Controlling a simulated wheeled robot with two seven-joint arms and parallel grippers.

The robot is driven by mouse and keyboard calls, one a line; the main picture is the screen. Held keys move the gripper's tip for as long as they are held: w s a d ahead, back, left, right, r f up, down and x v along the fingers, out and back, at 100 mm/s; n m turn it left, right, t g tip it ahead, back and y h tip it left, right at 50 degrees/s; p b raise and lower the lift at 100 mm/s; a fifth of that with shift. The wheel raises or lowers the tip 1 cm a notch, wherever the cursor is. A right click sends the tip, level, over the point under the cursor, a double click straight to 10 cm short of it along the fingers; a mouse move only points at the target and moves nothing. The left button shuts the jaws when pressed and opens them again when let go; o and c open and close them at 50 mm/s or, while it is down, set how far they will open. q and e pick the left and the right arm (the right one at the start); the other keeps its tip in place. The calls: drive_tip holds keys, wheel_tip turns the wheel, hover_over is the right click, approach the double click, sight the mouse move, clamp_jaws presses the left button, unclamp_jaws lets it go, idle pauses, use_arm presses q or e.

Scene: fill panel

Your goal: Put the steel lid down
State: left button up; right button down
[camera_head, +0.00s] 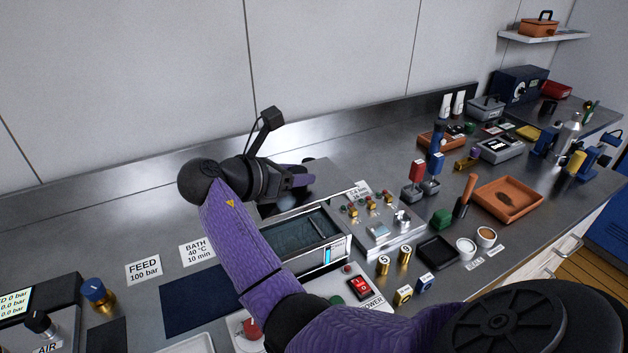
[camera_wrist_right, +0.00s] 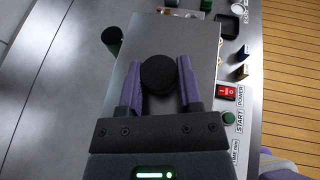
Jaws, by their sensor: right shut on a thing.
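My right gripper (camera_head: 300,181) is shut on the round black knob (camera_wrist_right: 158,75) of the steel lid; the purple fingers stand on both sides of the knob. The steel lid (camera_wrist_right: 203,42) is a flat grey plate that fills the middle of the right wrist view. In the head view the lid (camera_head: 322,171) shows partly behind the gripper, beyond the open bath. The bath (camera_head: 347,247) has a steel rim and a dark interior. I cannot tell how high the lid is held. My left gripper is not in view.
Right of the bath stands a control panel (camera_head: 378,235) with small valves. A red power switch (camera_head: 359,286) is in front, with brass weights (camera_head: 383,265) nearby. A dark blue mat (camera_head: 197,301) lies left of the bath. The bench behind it is bare up to the wall.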

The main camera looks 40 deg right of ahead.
drive_tip(key=f+b, duration=0.1)
drive_tip(key=f, duration=0.3)
drive_tip(key=f+b, duration=0.2)
drive_tip(key=f, duration=0.3)
drive_tip(key=shift+a, duration=0.2)
drive_tip(key=shift+w+f, duration=0.1)
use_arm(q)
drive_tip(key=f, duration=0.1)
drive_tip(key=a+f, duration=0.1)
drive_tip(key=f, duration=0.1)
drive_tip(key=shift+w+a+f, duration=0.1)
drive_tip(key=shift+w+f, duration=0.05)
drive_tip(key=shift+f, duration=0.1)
use_arm(e)
drive_tip(key=shift+f, duration=0.45)
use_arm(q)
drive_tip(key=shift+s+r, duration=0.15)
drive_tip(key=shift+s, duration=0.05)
use_arm(e)
drive_tip(key=shift+c, duration=1.4)
unclamp_jaws()
